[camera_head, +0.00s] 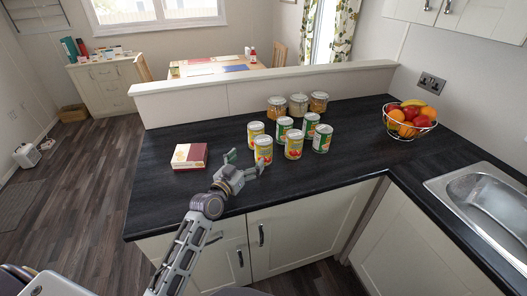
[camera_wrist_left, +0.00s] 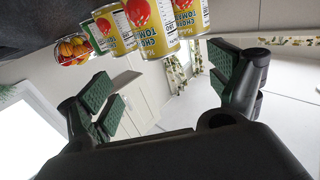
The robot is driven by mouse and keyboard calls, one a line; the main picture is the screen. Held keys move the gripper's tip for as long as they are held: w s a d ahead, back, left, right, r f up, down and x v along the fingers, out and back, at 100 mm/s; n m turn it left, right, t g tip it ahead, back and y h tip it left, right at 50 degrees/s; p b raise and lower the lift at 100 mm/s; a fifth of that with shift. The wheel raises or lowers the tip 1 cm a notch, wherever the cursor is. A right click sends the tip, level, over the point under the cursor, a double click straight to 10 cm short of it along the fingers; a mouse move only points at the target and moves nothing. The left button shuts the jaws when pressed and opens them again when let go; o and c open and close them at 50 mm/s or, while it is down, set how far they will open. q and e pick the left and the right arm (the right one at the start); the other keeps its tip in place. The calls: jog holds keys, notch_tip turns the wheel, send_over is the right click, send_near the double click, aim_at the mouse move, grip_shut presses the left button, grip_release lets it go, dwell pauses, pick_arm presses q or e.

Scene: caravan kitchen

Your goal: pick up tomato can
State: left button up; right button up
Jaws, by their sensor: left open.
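Several upright cans stand grouped on the dark worktop. The yellow-labelled tomato can (camera_head: 263,150) at the front left is nearest my gripper, and another yellow can with a red picture (camera_head: 294,145) stands to its right. In the left wrist view, a yellow can with a tomato picture and partly readable "CHO… TOM…" lettering (camera_wrist_left: 151,28) shows at the top, with other cans beside it. My left gripper (camera_head: 246,163) is open and empty, just in front of the front-left can. Its two green-padded fingers show spread apart in the wrist view (camera_wrist_left: 165,92). My right gripper is not in view.
Green-labelled cans (camera_head: 322,139) stand close on the right. Glass jars (camera_head: 298,104) stand behind, near the low partition (camera_head: 190,105). A red and cream box (camera_head: 189,156) lies left. A fruit basket (camera_head: 408,122) and sink (camera_head: 485,203) are right. Worktop between cans and basket is clear.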

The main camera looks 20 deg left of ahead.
aim_at(259, 146)
pick_arm(q)
jog(key=w, duration=0.4)
jog(key=shift+d, duration=0.4)
jog(key=shift+w+d+p, duration=0.15)
jog(key=shift+w, duration=0.55)
jog(key=shift+w+d+p, duration=0.1)
jog(key=shift+w+p, duration=0.05)
jog(key=shift+w, duration=0.7)
jog(key=shift+w+d, duration=0.1)
jog(key=shift+w, duration=0.1)
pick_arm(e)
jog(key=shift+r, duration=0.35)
pick_arm(q)
jog(key=shift+w, duration=0.1)
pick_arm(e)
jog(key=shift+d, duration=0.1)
